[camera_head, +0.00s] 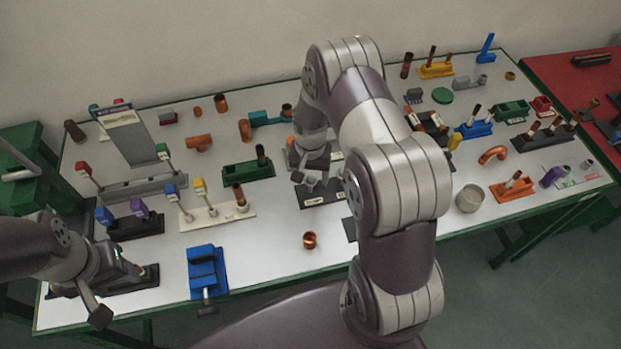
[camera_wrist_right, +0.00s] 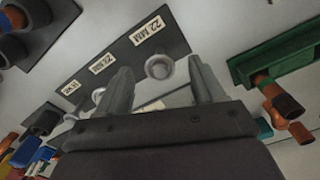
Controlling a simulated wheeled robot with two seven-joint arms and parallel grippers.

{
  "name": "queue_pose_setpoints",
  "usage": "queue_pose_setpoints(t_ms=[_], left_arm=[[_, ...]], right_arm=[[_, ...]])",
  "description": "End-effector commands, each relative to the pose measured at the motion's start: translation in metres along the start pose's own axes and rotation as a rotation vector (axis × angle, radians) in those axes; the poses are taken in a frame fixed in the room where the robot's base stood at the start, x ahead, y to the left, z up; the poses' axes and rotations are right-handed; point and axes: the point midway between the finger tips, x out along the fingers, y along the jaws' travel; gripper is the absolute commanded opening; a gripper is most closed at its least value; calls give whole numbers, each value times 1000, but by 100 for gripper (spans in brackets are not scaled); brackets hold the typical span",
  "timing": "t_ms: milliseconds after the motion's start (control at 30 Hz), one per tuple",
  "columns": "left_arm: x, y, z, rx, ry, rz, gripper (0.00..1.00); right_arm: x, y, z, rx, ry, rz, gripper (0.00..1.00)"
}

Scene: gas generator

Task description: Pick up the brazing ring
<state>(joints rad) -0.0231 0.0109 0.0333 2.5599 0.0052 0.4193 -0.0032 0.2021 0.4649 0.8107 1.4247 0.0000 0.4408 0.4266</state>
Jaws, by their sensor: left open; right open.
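A grey-white ring-shaped piece (camera_wrist_right: 160,66), possibly the brazing ring, sits on a dark plate (camera_wrist_right: 128,44) beside a "22 MM" label in the right wrist view. In that view it lies between the fingertips of my right gripper (camera_wrist_right: 158,82), which is open and empty. I cannot tell whether the fingers touch it. In the head view my right gripper (camera_head: 308,178) is above the dark labelled plate (camera_head: 318,197), and my arm partly hides that area. My left gripper (camera_head: 117,291) is open at the table's front left, near a dark holder.
A green holder (camera_head: 248,169) with copper pieces is left of my right gripper. A copper fitting (camera_head: 309,240) stands alone in front. A blue vise (camera_head: 207,271) is at the front edge of the white table (camera_head: 275,262). Several fittings and holders crowd the right side.

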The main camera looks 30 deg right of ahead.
Motion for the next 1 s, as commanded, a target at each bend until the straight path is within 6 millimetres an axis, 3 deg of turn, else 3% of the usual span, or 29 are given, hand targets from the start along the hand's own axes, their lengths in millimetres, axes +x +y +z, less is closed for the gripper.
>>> queue_pose_setpoints(t_ms=[767,900,1000], left_arm=[[2,0,0,0,0,0,52],[2,0,0,0,0,0,52],[2,0,0,0,0,0,52]], right_arm=[[4,0,0,0,0,0,68],[4,0,0,0,0,0,25],[4,0,0,0,0,0,25]])
